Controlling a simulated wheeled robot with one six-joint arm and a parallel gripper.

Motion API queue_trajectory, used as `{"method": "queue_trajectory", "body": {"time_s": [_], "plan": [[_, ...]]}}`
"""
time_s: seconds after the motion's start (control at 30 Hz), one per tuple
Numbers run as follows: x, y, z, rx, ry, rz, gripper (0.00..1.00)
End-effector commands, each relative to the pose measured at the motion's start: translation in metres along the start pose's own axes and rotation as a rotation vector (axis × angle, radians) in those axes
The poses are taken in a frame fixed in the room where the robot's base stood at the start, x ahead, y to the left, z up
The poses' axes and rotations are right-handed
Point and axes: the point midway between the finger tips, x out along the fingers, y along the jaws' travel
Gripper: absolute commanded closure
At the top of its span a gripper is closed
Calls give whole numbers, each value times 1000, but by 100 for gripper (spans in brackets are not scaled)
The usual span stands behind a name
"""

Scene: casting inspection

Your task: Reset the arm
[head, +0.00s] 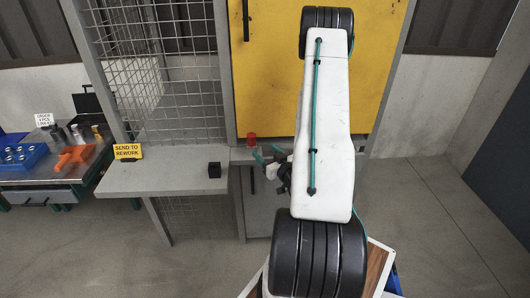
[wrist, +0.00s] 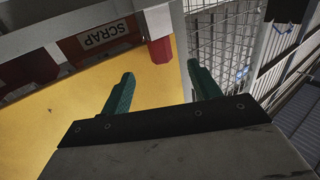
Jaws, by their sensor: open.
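My gripper (head: 268,154) shows in the head view just left of my white arm link, in front of the grey cabinet below the yellow panel. In the wrist view its two green fingers (wrist: 163,88) stand wide apart with nothing between them. My arm rises in the middle of the head view and hides part of the yellow panel (head: 272,65). Part of the gripper is dark and hard to make out in the head view.
A small red object (head: 251,139) is just above the gripper. A grey shelf (head: 165,178) to the left bears a black block (head: 214,170) and a "SEND TO REWORK" sign (head: 128,151). A bench holds a blue tray (head: 22,155). A "SCRAP" label (wrist: 103,38) shows. Floor at right is clear.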

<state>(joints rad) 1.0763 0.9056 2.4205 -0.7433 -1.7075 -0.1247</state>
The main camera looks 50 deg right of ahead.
Motion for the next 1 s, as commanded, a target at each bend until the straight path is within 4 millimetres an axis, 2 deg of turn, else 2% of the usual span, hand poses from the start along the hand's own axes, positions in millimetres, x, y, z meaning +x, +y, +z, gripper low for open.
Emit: {"method": "queue_trajectory", "body": {"time_s": [0.4, 0.53, 0.63, 0.7, 0.8, 0.9, 1.0], "plan": [[0, 0, 0, 1, 0, 0, 38], [0, -1, 13, 6, -63, -5, 38], [-5, -1, 44, 15, -218, 1, 38], [-16, 0, 75, 27, -377, 15, 38], [-32, 7, 100, 30, -606, 46, 38], [-46, 8, 105, 18, -811, 68, 38], [-58, 5, 95, 2, -995, 91, 38]]}}
